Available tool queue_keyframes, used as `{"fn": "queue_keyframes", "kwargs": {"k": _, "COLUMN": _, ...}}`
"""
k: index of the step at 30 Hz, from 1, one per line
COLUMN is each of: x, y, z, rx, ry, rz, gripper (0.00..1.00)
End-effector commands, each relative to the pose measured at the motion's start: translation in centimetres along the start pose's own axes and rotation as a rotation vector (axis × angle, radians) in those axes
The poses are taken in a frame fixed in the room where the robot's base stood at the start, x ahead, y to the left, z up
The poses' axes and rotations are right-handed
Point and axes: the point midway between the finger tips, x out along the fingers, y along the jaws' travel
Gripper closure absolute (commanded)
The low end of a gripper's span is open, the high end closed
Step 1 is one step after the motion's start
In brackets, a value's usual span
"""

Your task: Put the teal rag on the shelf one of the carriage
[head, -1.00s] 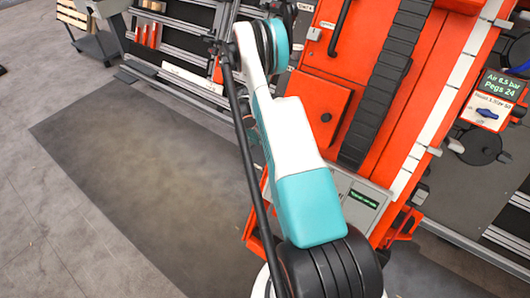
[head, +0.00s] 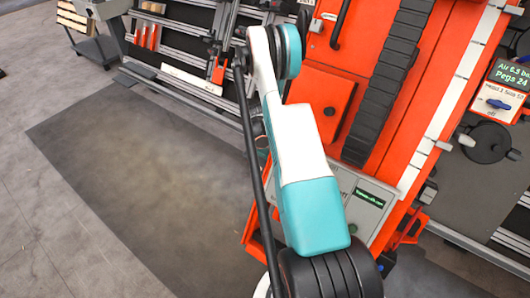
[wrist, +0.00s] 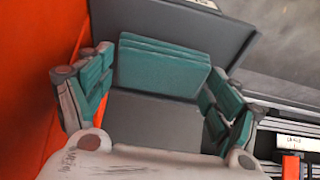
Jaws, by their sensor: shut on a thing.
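The teal rag (wrist: 160,70) shows in the wrist view as a folded, layered block. My gripper (wrist: 158,88) has its two teal-padded fingers on either side of the rag and is shut on it. A dark grey flat surface (wrist: 235,45) lies behind and around the rag; I cannot tell whether the rag touches it or whether it is the carriage's shelf one. In the head view my arm hides the gripper and the rag. No shelf label can be read.
A tall orange machine (head: 322,90) with a small door and a black cable chain (head: 385,90) stands beside my arm. An orange wall (wrist: 35,70) is close on the left in the wrist view. A dark mat (head: 150,170) on the floor is clear.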

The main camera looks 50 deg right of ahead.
Motion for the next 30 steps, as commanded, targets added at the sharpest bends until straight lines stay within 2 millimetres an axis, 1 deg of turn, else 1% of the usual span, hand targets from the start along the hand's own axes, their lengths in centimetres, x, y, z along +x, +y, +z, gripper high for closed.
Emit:
{"fn": "queue_keyframes", "kwargs": {"k": 5, "x": -0.1, "y": 0.1, "z": 0.0, "rx": 0.0, "ry": -0.001, "rz": 0.002, "gripper": 0.36}}
{"fn": "queue_keyframes", "kwargs": {"k": 6, "x": -0.1, "y": 0.1, "z": 0.0, "rx": 0.0, "ry": -0.001, "rz": 0.001, "gripper": 0.08}}
{"fn": "queue_keyframes", "kwargs": {"k": 7, "x": -0.1, "y": 0.1, "z": 0.0, "rx": 0.0, "ry": -0.001, "rz": 0.001, "gripper": 0.01}}
{"fn": "queue_keyframes", "kwargs": {"k": 8, "x": -0.1, "y": 0.1, "z": 0.0, "rx": 0.0, "ry": -0.001, "rz": 0.001, "gripper": 0.0}}
{"fn": "queue_keyframes", "kwargs": {"k": 19, "x": -0.1, "y": 0.1, "z": 0.0, "rx": 0.0, "ry": -0.001, "rz": 0.001, "gripper": 0.0}}
{"fn": "queue_keyframes", "kwargs": {"k": 22, "x": -0.5, "y": 0.1, "z": 0.0, "rx": 0.0, "ry": -0.001, "rz": 0.001, "gripper": 0.0}}
{"fn": "queue_keyframes", "kwargs": {"k": 26, "x": -2.0, "y": 0.0, "z": 0.0, "rx": -0.001, "ry": -0.001, "rz": 0.001, "gripper": 0.0}}
{"fn": "queue_keyframes", "kwargs": {"k": 30, "x": -4.9, "y": 0.0, "z": 0.0, "rx": -0.001, "ry": -0.001, "rz": 0.001, "gripper": 0.0}}
